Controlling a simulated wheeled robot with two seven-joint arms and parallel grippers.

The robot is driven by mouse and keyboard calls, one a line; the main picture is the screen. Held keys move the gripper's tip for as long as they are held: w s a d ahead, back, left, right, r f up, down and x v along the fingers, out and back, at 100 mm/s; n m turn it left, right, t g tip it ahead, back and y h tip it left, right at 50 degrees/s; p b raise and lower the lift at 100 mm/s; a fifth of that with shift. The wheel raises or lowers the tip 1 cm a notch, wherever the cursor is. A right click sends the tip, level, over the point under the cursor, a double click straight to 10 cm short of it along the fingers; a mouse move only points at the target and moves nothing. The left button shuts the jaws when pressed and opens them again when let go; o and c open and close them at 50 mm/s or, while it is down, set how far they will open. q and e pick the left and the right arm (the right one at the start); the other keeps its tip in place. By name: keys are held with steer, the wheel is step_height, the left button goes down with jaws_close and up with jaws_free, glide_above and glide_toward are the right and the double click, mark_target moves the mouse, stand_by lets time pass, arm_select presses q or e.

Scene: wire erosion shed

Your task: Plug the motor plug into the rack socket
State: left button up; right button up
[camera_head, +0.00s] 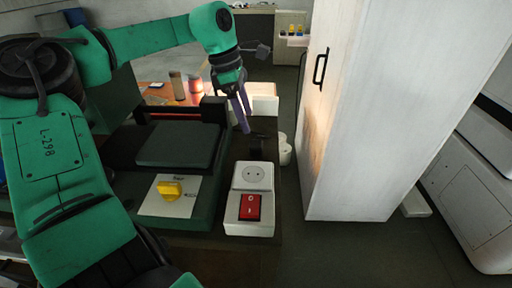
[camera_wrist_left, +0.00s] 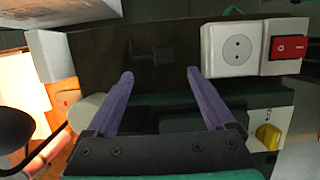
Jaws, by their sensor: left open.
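A white box with a round two-hole socket (camera_head: 258,177) stands on the dark bench, with a red rocker switch (camera_head: 250,207) at its near end. The socket also shows in the left wrist view (camera_wrist_left: 237,48), upper right, and looks empty. A small black piece, probably the motor plug (camera_head: 257,146), lies on the dark surface just beyond the socket. It shows faintly in the left wrist view (camera_wrist_left: 162,54), beyond the gap between the fingers. My left gripper (camera_head: 247,122) points down, open and empty, above and beyond the black piece. Its purple fingers (camera_wrist_left: 160,73) are apart. My right gripper is out of view.
A green-and-dark machine with a yellow knob (camera_head: 169,190) stands directly left of the socket box. A tall white cabinet (camera_head: 375,120) rises to the right across a strip of floor. A white cylindrical thing (camera_head: 285,150) is beside the bench. Bottles (camera_head: 178,86) stand behind.

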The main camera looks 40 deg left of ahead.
mark_target(255, 143)
arm_select(q)
steer(key=x, duration=0.2)
steer(key=shift+d+f, duration=0.2)
steer(key=shift+f, duration=0.45)
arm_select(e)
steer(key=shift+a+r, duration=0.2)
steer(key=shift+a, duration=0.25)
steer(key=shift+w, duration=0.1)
arm_select(q)
steer(key=shift+d+f+p, duration=0.15)
steer(key=shift+f+p, duration=0.05)
steer(key=shift+p, duration=0.1)
steer(key=x, duration=0.2)
steer(key=p+x, duration=0.1)
steer(key=x, duration=0.1)
steer(key=shift+s+d, duration=0.2)
steer(key=shift+w+f, duration=0.1)
steer(key=shift+f, duration=0.25)
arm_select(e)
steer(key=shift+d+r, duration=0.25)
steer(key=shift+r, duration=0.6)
